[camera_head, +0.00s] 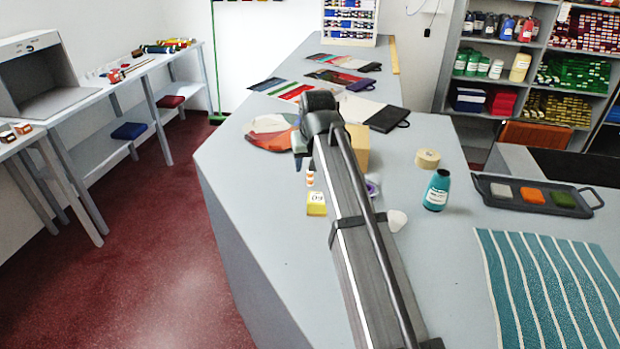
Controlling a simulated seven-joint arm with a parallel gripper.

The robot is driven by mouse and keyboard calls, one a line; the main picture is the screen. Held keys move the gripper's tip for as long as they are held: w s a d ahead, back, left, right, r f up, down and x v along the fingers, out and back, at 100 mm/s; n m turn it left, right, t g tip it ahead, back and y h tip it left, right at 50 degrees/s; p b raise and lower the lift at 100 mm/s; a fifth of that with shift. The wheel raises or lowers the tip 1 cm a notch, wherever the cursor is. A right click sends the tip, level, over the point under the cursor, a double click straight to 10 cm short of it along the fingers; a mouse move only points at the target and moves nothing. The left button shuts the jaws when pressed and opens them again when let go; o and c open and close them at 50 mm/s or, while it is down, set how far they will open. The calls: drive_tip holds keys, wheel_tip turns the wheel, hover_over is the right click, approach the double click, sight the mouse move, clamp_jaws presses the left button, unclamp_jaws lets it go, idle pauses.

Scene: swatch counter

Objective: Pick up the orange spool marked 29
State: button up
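My arm reaches from the bottom of the view up over the grey counter. Its dark end bends down near the cardboard-coloured box, and my gripper (299,162) shows only as a small dark part there. Its fingers are too small and hidden to tell whether they are open or shut. A small orange-and-white item (310,179) stands just below and right of my gripper, beside the arm. It may be the orange spool, but no 29 can be read on it. A yellow block (316,204) with a dark-marked white label lies just in front of it.
The tan box (357,147), a purple-and-white item (373,186) and a white rounded piece (396,220) are close to my arm. A teal bottle (437,190), a tape roll (427,158) and a dark tray (530,197) stand to the right. The counter's left front is clear.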

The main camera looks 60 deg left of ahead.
sight(310, 173)
drive_tip(key=shift+w+x, duration=0.25)
drive_tip(key=shift+x, duration=1.4)
drive_tip(key=shift+w+x, duration=0.2)
drive_tip(key=shift+x, duration=1.4)
clamp_jaws()
